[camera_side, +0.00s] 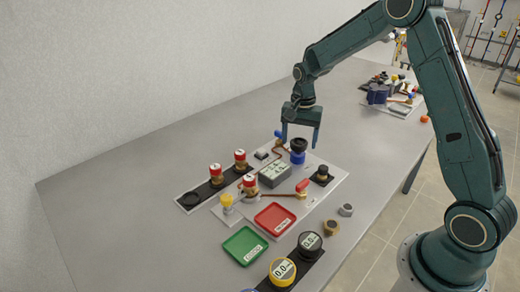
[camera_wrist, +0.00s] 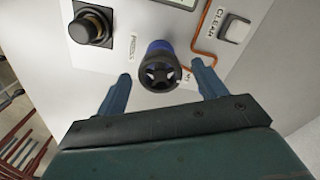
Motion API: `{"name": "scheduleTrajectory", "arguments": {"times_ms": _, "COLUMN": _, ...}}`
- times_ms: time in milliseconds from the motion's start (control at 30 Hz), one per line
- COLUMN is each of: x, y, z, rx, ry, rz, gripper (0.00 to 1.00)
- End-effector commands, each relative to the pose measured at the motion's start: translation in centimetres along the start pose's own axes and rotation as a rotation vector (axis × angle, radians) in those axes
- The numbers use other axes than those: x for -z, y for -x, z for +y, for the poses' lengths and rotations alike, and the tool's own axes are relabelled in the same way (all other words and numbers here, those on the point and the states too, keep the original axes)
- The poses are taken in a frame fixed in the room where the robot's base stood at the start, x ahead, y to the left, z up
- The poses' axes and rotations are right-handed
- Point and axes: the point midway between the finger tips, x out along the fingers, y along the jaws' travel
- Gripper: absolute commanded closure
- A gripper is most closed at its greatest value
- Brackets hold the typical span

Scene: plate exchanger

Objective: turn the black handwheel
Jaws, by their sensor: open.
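The black handwheel (camera_side: 299,144) sits on a blue valve body (camera_side: 298,157) at the back of the light panel on the table. In the wrist view the black handwheel (camera_wrist: 158,75) has spokes and lies between and slightly beyond my fingertips. My gripper (camera_side: 300,146) points down over it, with one finger on each side. In the wrist view my gripper (camera_wrist: 161,75) is open and empty, with a clear gap between each finger and the wheel.
A black knob (camera_wrist: 90,27) stands left of the wheel, and a CLEAN switch (camera_wrist: 234,28) and copper pipe (camera_wrist: 207,28) lie to its right. A grey box (camera_side: 274,174), red tray (camera_side: 275,218) and green tray (camera_side: 245,246) are nearer. The table's left part is clear.

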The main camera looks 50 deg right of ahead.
Motion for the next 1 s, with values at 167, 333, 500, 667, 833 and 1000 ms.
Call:
{"name": "scheduleTrajectory", "arguments": {"times_ms": 167, "x": 0.0, "y": 1.1, "z": -0.1, "rx": 0.002, "ry": 0.000, "rz": 0.002, "gripper": 0.30}}
{"name": "scheduleTrajectory", "arguments": {"times_ms": 333, "x": 0.0, "y": 3.1, "z": -0.1, "rx": 0.004, "ry": 0.000, "rz": 0.003, "gripper": 0.30}}
{"name": "scheduleTrajectory", "arguments": {"times_ms": 500, "x": 0.0, "y": 5.9, "z": 0.0, "rx": 0.004, "ry": 0.000, "rz": 0.003, "gripper": 0.30}}
{"name": "scheduleTrajectory", "arguments": {"times_ms": 667, "x": 0.1, "y": 8.7, "z": -0.1, "rx": 0.004, "ry": 0.000, "rz": 0.004, "gripper": 0.30}}
{"name": "scheduleTrajectory", "arguments": {"times_ms": 833, "x": 0.0, "y": 11.3, "z": 0.0, "rx": 0.004, "ry": 0.000, "rz": 0.004, "gripper": 0.30}}
{"name": "scheduleTrajectory", "arguments": {"times_ms": 1000, "x": 0.0, "y": 13.0, "z": 0.0, "rx": 0.003, "ry": 0.000, "rz": 0.003, "gripper": 0.30}}
